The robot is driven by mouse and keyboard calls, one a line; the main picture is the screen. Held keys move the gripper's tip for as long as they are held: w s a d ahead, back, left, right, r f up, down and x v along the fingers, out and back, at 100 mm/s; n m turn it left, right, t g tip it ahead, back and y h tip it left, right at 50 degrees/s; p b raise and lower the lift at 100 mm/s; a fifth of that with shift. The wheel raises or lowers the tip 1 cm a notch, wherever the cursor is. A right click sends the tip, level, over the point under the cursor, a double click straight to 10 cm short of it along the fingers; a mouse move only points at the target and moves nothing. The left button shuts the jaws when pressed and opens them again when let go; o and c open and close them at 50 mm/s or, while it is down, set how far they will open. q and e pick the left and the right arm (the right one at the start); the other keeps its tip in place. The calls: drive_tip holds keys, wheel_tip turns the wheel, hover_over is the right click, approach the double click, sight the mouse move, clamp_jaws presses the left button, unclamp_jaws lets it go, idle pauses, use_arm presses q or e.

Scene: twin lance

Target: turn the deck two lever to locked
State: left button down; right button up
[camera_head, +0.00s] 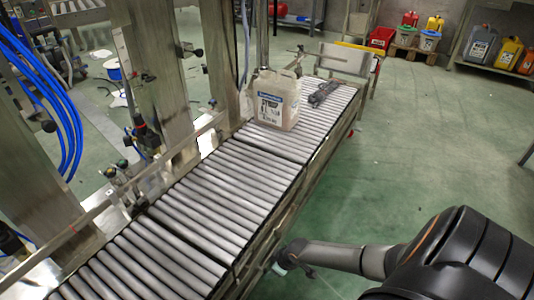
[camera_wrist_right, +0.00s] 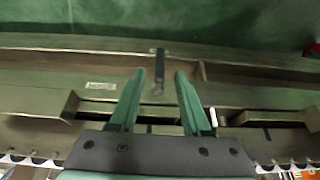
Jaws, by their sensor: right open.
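My right arm comes in from the lower right in the head view, and its gripper (camera_head: 281,268) is small there, beside the conveyor's near side rail. In the right wrist view the gripper (camera_wrist_right: 159,80) is open, with two green fingers apart. A small dark lever (camera_wrist_right: 159,68) stands out from a greenish metal rail (camera_wrist_right: 50,60) and shows between the fingertips. The fingers do not visibly close on it. I cannot read whether it is at locked. In the head view I cannot make out the lever. My left gripper is not in view.
The roller conveyor (camera_head: 215,195) runs diagonally, with a whitish jug (camera_head: 277,100) and a dark object (camera_head: 323,93) on it. Metal posts (camera_head: 160,90) and blue hoses (camera_head: 45,85) stand at the left. The green floor (camera_head: 430,140) right of the conveyor is mostly clear.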

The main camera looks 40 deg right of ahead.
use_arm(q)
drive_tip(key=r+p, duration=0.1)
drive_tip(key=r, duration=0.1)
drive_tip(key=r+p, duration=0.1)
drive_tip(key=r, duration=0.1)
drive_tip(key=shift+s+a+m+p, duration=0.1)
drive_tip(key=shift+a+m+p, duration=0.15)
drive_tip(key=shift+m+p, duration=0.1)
use_arm(e)
drive_tip(key=v, duration=0.5)
drive_tip(key=shift+s+r, duration=0.1)
drive_tip(key=shift+r, duration=0.15)
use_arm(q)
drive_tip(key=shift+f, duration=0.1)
